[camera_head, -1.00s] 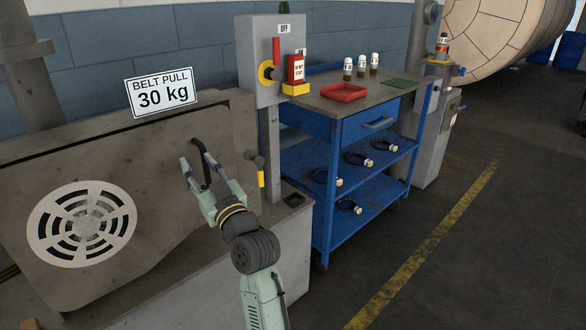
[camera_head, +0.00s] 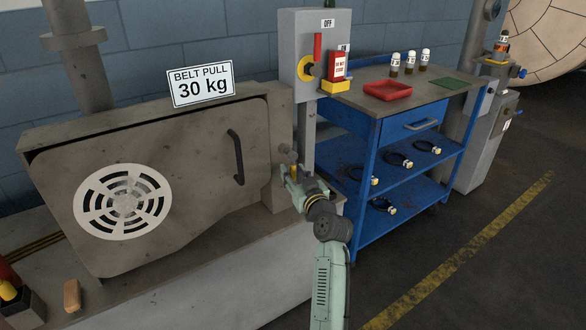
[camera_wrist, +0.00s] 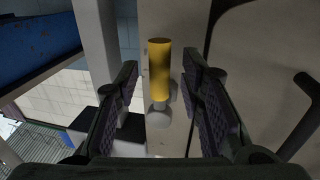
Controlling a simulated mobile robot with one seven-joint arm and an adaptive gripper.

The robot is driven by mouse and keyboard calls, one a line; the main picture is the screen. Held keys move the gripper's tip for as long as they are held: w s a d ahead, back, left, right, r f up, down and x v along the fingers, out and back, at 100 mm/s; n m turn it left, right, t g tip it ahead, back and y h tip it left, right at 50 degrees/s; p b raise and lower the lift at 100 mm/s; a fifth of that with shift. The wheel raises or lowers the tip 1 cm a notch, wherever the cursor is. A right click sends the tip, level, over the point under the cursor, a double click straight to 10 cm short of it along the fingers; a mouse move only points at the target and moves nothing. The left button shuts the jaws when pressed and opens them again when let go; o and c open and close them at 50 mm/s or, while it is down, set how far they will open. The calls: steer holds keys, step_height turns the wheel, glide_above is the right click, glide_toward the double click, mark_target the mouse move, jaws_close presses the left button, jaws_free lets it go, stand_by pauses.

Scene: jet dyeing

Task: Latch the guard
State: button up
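The guard (camera_head: 190,165) is a grey-brown panel with a round white vent and a black handle (camera_head: 236,158). It lies against the machine housing, with a dark line along its top edge. The latch (camera_head: 285,149) is on the housing right of the guard. Its yellow grip (camera_wrist: 159,68) hangs down from it and is mostly hidden by my gripper in the head view. My gripper (camera_head: 291,176) is at the latch, away from the guard handle. In the wrist view my gripper (camera_wrist: 160,108) is open, and the yellow grip shows between and beyond the fingers, with gaps on both sides.
A grey switch box (camera_head: 314,50) on a post stands just behind my gripper. A blue trolley (camera_head: 365,165) with a red tray (camera_head: 388,90), vials and several clamps stands to the right. A tan block (camera_head: 72,295) lies at the lower left. The floor at right is clear.

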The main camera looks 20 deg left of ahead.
steer(key=shift+w+a, duration=0.45)
steer(key=shift+w, duration=0.1)
steer(key=shift+c, duration=0.5)
jaws_close()
